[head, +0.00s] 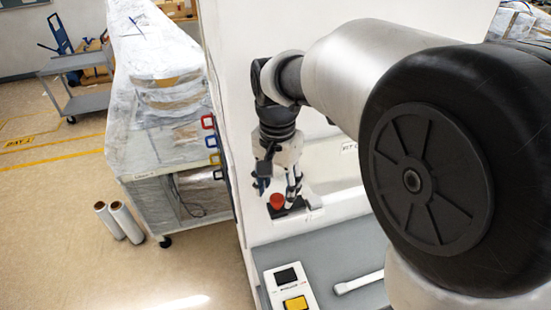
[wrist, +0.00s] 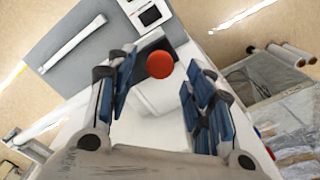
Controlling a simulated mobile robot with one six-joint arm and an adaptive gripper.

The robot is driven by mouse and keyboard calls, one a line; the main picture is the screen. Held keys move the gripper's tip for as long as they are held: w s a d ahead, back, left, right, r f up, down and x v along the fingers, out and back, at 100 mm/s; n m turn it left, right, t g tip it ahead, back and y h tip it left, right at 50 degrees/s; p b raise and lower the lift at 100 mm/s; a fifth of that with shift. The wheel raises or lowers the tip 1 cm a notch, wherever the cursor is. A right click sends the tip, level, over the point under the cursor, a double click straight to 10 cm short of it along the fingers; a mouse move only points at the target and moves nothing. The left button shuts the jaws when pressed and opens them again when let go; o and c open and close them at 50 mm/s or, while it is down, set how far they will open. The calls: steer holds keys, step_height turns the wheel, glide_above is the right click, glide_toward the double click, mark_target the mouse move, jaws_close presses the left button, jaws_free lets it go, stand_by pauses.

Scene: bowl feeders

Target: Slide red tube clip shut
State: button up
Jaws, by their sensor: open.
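My gripper (head: 277,184) is open, its fingers pointing down beside the white wall. Just below the fingertips is a round red piece (head: 276,201) on a dark base (head: 286,211). In the wrist view this red piece (wrist: 160,64) shows beyond and between the open blue-padded fingers of my gripper (wrist: 162,85), and nothing is seen held. A red square loop (head: 208,121) hangs on the edge of the wrapped bench at left, well apart from my gripper. I cannot tell for sure which red thing is the tube clip, or whether it is open.
A white box with a yellow button (head: 296,303) and a white bar (head: 358,282) are on the grey surface (head: 330,248). Blue and yellow loops (head: 213,158) hang below the red loop. The wrapped bench (head: 150,160) stands left; two white rolls (head: 118,221) stand on the floor.

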steer(key=shift+f, duration=1.1)
steer(key=shift+c, duration=0.6)
jaws_close()
